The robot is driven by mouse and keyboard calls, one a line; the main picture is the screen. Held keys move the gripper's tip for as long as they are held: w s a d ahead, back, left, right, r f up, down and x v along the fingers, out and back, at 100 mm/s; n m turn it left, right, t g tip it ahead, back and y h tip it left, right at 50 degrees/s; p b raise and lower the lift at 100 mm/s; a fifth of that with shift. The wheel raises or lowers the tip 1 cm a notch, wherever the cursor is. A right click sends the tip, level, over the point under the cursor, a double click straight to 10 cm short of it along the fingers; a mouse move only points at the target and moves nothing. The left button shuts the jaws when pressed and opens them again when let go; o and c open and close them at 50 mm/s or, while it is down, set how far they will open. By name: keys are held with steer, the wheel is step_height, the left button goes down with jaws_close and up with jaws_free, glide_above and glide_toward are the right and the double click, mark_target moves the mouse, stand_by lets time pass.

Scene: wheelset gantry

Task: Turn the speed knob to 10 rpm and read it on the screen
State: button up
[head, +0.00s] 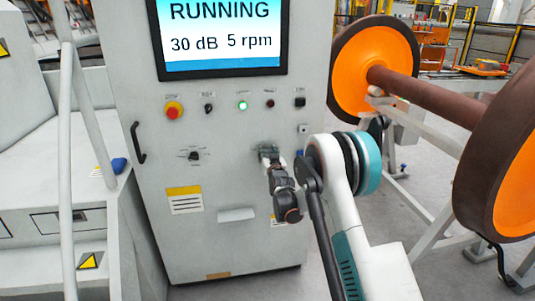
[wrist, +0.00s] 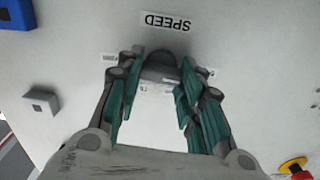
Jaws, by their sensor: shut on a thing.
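The screen (head: 222,38) on the grey cabinet reads "RUNNING", "30 dB" and "5 rpm". In the wrist view the dark round speed knob (wrist: 160,68) sits beside the label "SPEED" (wrist: 167,22), which appears upside down. My gripper (wrist: 159,80) has its teal fingers closed around the knob, one on each side. In the head view my gripper (head: 270,150) is at the cabinet's front panel, below the screen, and hides the knob. The small scale marks by the knob are partly covered by the fingers and too small to read surely.
A red stop button (head: 173,110), a lit green lamp (head: 242,105) and a second knob (head: 194,155) are on the panel. A black handle (head: 138,142) is at left. A wheelset with orange wheels (head: 362,68) stands at right. A blue part (wrist: 18,14) juts out near my gripper.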

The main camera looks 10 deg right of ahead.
steer(key=m, duration=0.5)
steer(key=shift+d+m, duration=0.1)
steer(key=shift+m, duration=0.3)
steer(key=m, duration=0.4)
steer(key=shift+f+m, duration=0.1)
steer(key=shift+m, duration=0.3)
steer(key=o, duration=1.1)
steer(key=shift+c, duration=0.2)
steer(key=shift+s, duration=0.1)
steer(key=s, duration=1.1)
steer(key=shift+s, duration=0.4)
